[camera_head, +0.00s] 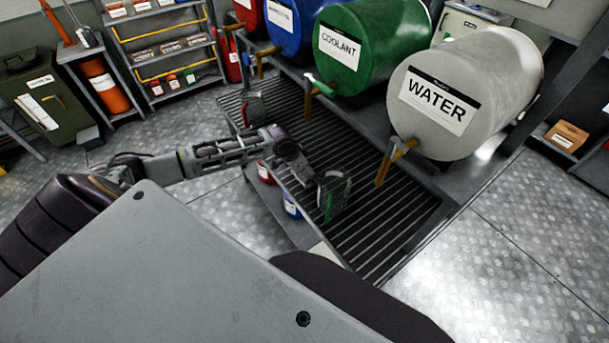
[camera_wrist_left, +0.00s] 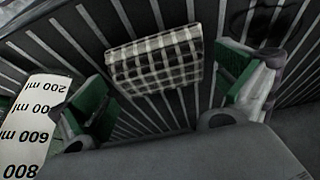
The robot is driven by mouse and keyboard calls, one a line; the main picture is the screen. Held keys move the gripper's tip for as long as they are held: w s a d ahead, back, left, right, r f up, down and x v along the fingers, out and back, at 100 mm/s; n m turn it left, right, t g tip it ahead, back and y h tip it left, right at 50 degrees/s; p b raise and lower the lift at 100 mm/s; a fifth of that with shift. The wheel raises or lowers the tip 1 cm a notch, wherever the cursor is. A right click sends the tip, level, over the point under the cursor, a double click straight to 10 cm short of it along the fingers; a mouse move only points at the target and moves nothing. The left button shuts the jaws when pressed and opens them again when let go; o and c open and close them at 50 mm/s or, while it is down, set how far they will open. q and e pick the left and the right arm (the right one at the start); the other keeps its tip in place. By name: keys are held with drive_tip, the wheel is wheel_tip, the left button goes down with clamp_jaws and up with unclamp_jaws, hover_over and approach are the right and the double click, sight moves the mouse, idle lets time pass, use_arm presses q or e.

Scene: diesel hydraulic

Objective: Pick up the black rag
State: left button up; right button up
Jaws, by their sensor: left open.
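A black and white checkered rag (camera_wrist_left: 155,62), the only rag that shows, lies on the slatted grating in the left wrist view. My left gripper (camera_wrist_left: 168,98) is open, with one green-padded finger to each side of the rag and apart from it. In the head view my left gripper (camera_head: 330,195) is over the slatted grating (camera_head: 385,215), below the drum taps. I cannot make out the rag in the head view. My right gripper is in neither view.
A white measuring vessel (camera_wrist_left: 32,128) stands close to the left finger in the wrist view. Water (camera_head: 440,105) and coolant (camera_head: 350,50) drums with taps overhang the grating. A red can (camera_head: 264,172) and a blue can (camera_head: 292,205) are on a shelf below.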

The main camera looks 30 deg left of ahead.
use_arm(q)
drive_tip(key=shift+w+f, duration=0.2)
drive_tip(key=shift+f, duration=0.35)
drive_tip(key=shift+d, duration=0.1)
drive_tip(key=c, duration=0.8)
